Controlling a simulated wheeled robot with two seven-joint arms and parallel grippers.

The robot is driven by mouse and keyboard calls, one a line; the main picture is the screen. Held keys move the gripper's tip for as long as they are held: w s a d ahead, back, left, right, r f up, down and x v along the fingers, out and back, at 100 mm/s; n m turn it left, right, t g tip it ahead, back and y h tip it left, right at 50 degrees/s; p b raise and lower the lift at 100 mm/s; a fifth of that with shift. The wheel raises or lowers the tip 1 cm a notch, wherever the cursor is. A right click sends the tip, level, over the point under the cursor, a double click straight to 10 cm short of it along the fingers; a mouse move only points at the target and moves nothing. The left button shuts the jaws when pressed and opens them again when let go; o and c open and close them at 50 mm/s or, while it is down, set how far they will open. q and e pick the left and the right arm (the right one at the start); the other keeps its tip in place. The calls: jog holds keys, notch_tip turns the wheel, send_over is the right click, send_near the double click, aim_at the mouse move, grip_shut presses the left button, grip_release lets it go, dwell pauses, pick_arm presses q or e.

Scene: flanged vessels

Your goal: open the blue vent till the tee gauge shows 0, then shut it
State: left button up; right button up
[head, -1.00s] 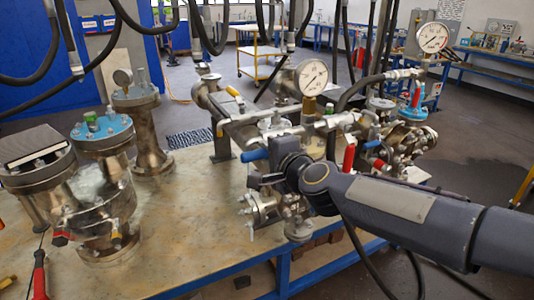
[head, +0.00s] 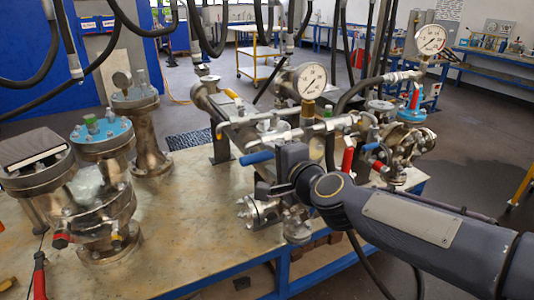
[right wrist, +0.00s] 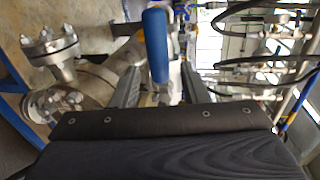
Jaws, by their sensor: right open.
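A blue lever handle (head: 257,157), which looks like the vent, sticks out to the left from the pipework in the head view. In the right wrist view the blue handle (right wrist: 155,45) lies between the fingers, pointing up the picture. My right gripper (right wrist: 160,72) is open around it, with visible space beside the handle. In the head view my right gripper (head: 264,190) is just below and in front of the handle, partly hidden by my wrist. A round white gauge (head: 311,80) stands on a brass fitting above the pipework; its reading is too small to tell. My left gripper is out of view.
A second gauge (head: 430,40) stands at the right. Another blue handle (head: 372,144) and a red handle (head: 348,160) are close to my right arm. Flanged vessels (head: 103,180) stand on the left of the bench (head: 190,235). The bench's middle front is clear.

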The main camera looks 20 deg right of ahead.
jog(key=p+v, duration=0.1)
jog(key=v, duration=0.3)
jog(key=shift+s+r, duration=0.1)
jog(key=shift+s, duration=0.15)
jog(key=s+a+f+n+g+y, duration=0.2)
jog(key=s+f+n+g, duration=0.8)
jog(key=s+f+n, duration=0.5)
jog(key=s+f, duration=0.2)
jog(key=s, duration=0.3)
jog(key=shift+s+a+n, duration=0.3)
jog(key=shift+o, duration=0.3)
dwell(0.9)
